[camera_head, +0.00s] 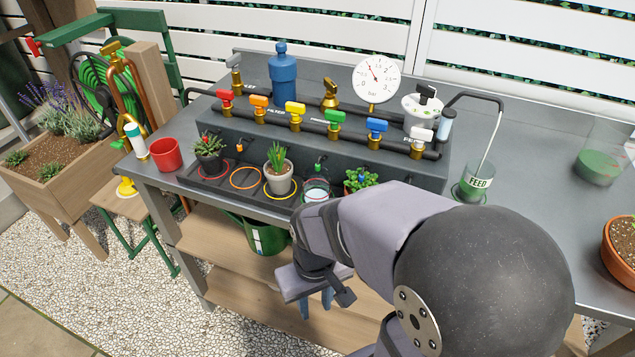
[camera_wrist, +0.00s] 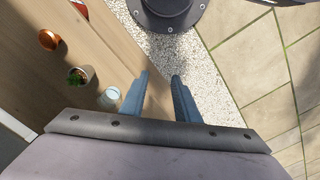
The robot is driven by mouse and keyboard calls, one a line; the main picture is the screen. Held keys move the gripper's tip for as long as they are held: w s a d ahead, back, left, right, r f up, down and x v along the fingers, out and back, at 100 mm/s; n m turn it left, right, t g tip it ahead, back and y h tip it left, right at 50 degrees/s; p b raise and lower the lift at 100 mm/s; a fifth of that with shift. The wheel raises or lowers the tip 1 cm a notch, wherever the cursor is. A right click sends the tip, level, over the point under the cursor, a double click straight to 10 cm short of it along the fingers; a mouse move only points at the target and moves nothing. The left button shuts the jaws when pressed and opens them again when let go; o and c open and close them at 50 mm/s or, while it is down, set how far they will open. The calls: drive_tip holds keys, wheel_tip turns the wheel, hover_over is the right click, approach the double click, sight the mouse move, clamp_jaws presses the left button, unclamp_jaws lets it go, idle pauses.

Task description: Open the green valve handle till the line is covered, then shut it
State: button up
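The green valve handle (camera_head: 335,117) is fourth from the left in the row of coloured handles on the dark pipe. Its exact angle is hard to tell. A clear glass (camera_head: 316,190) with pale contents stands on the tray below that valve, partly hidden by my arm. No line on it can be made out. My gripper (camera_head: 316,303) hangs in front of the bench, low and well away from the valve, pointing down. In the wrist view my gripper (camera_wrist: 162,78) has its two blue-grey fingers apart with nothing between them.
Red (camera_head: 226,98), orange (camera_head: 259,102), yellow (camera_head: 295,109), blue (camera_head: 377,126) and white (camera_head: 421,135) handles flank the green one. Potted plants (camera_head: 279,170) stand on the tray. A FEED glass (camera_head: 476,182) stands right. A gauge (camera_head: 376,78) rises behind.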

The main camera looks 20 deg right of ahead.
drive_tip(key=w+d+r+m+g+y+p, duration=0.1)
drive_tip(key=d+r+m+p, duration=0.3)
drive_tip(key=r+p, duration=1)
drive_tip(key=d+r+m+p, duration=0.2)
drive_tip(key=d+r+p, duration=0.4)
drive_tip(key=r+p, duration=0.7)
drive_tip(key=m+t+y+p, duration=0.3)
drive_tip(key=m+p, duration=0.5)
drive_tip(key=m, duration=1.3)
approach(335, 112)
drive_tip(key=shift+s+a+f+t+h, duration=0.3)
drive_tip(key=shift+a+t+h, duration=0.15)
drive_tip(key=shift+t, duration=0.15)
drive_tip(key=shift+p+x, duration=1.1)
drive_tip(key=shift+x, duration=2.65)
drive_tip(key=shift+c, duration=0.2)
